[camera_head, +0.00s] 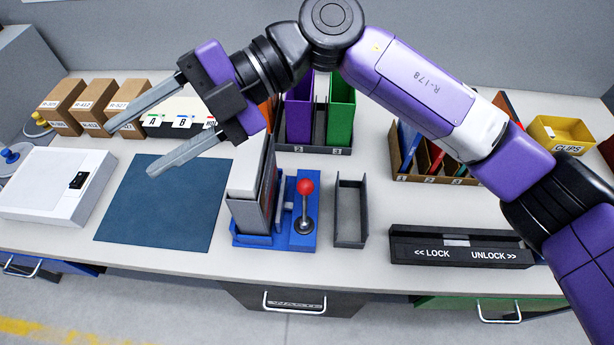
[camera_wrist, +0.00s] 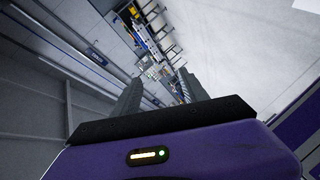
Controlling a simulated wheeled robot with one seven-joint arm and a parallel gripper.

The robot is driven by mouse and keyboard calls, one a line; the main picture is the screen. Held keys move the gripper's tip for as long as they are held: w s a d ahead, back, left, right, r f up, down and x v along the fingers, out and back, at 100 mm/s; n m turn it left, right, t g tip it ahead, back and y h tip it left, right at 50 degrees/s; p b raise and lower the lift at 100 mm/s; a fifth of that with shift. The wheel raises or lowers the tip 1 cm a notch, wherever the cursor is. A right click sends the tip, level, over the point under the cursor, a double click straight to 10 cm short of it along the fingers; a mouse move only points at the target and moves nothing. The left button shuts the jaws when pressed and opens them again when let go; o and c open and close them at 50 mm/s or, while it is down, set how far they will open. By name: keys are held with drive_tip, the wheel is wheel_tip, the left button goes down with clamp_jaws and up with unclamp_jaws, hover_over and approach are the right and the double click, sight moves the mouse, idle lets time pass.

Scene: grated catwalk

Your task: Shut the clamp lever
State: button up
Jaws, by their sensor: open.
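The clamp lever (camera_head: 305,205) has a red ball knob on a metal stem and stands upright on a blue clamp base (camera_head: 300,241). Grey and white upright plates or folders (camera_head: 250,197) stand in the base, left of the lever. My gripper (camera_head: 138,148) is in the air at the upper left of the lever, apart from it. Its two long grey fingers are wide apart with nothing between them. In the wrist view the gripper (camera_wrist: 155,95) shows its fingers against a far, tilted background. The clamp is not recognisable there.
A blue mat (camera_head: 165,212) and white box (camera_head: 60,185) lie to the left. A narrow grey tray (camera_head: 351,214) is right of the clamp. A black lock/unlock bar (camera_head: 460,247) is farther right. Purple and green bins (camera_head: 341,112) stand behind. Cardboard boxes (camera_head: 92,105) are at back left.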

drive_tip(key=w+d+f+h, duration=0.1)
drive_tip(key=w+d+f, duration=0.1)
drive_tip(key=w+d+f+m+t+h, duration=0.1)
drive_tip(key=d+f+h, duration=0.1)
drive_tip(key=w+d+f+m+t+h, duration=0.1)
drive_tip(key=w+d+f, duration=0.1)
drive_tip(key=shift+w+f+h, duration=0.3)
drive_tip(key=shift+w+f, duration=0.05)
drive_tip(key=shift+f, duration=0.05)
drive_tip(key=w+d+f, duration=0.1)
drive_tip(key=w+d+f+m+h, duration=0.1)
drive_tip(key=d, duration=0.1)
drive_tip(key=w+d+f+m+t+h, duration=0.1)
drive_tip(key=d, duration=0.1)
drive_tip(key=shift+w, duration=0.1)
drive_tip(key=m+h, duration=0.4)
approach(307, 180)
drive_tip(key=a+f, duration=0.1)
drive_tip(key=f, duration=0.1)
drive_tip(key=shift+m, duration=0.3)
drive_tip(key=shift+s+d+p+x, duration=0.15)
drive_tip(key=shift+p+x, duration=0.1)
drive_tip(key=shift+x, duration=1.05)
drive_tip(key=shift+s+d+p+x, duration=0.1)
drive_tip(key=shift+p+x, duration=0.1)
drive_tip(key=shift+x, duration=1.15)
drive_tip(key=shift+s+d+p+x, duration=0.15)
drive_tip(key=shift+p+x, duration=0.1)
drive_tip(key=shift+x, duration=1.05)
drive_tip(key=shift+a+r, duration=0.1)
